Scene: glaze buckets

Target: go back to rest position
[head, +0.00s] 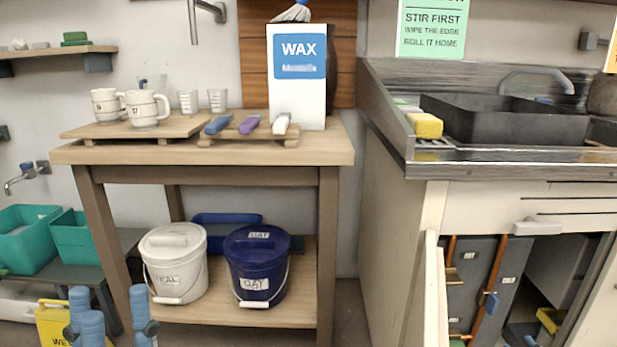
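My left gripper (112,305) shows at the bottom left edge of the head view. Its two blue-grey fingers point up and stand apart, with nothing held between them. It is in front of a yellow sign and to the left of the white lidded bucket (172,284). The lower part of the gripper is cut off by the picture's edge. My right gripper is not in view. The white bucket and a dark blue lidded bucket (256,276) stand upright on the lower shelf (230,314) of the wooden table.
The wooden table (225,153) holds mugs (146,108), brushes and a WAX box (297,100). The yellow sign (52,324) and teal bins (26,236) are at the left. A sink cabinet (388,220), with its lower front open, stands right.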

